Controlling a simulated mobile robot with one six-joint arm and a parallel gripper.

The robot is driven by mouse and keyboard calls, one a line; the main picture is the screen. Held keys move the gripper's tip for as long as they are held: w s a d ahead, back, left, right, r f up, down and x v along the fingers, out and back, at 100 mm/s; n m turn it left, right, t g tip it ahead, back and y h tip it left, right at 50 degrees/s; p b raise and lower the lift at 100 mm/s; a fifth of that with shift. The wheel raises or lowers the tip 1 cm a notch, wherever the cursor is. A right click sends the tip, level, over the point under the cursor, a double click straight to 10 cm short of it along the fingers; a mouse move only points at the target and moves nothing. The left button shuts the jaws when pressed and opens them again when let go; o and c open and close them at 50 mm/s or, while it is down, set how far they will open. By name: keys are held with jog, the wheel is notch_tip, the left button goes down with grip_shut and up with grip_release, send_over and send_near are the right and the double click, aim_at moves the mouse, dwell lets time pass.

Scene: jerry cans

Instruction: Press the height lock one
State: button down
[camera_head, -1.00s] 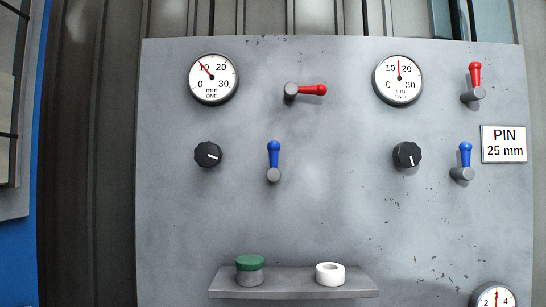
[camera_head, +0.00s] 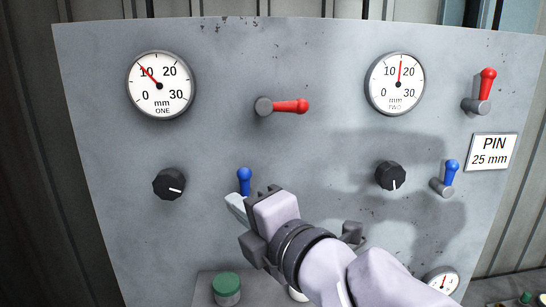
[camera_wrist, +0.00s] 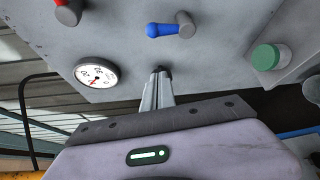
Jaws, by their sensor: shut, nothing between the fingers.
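No control in view is labelled as a height lock. On panel side ONE, a blue-handled lever (camera_head: 244,180) points up and a red-handled lever (camera_head: 290,106) points right. Gauge ONE (camera_head: 160,85) reads about 10 mm, and a black knob (camera_head: 169,184) sits below it. My gripper (camera_head: 236,204) is shut and empty, its fingertips by the base of the blue lever, which they hide. In the wrist view the closed fingers (camera_wrist: 160,74) appear below the blue lever (camera_wrist: 163,30), apart from it in the picture. Contact with the panel cannot be told.
Side TWO has its own gauge (camera_head: 395,84), black knob (camera_head: 390,176), blue lever (camera_head: 449,175) and upright red lever (camera_head: 486,84). A sign (camera_head: 491,151) reads PIN 25 mm. Below my arm, a green-capped piece (camera_head: 227,288) stands on a shelf; a white ring (camera_head: 297,295) is mostly hidden.

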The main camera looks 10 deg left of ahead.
aim_at(245, 185)
jog(key=shift+s+f, duration=0.1)
jog(key=shift+s, duration=0.1)
jog(key=shift+w, duration=0.1)
jog(key=w+a+p, duration=0.1)
jog(key=w+a, duration=0.2)
jog(key=w, duration=0.6)
jog(key=shift+f+p, duration=0.15)
jog(key=shift+p, duration=0.25)
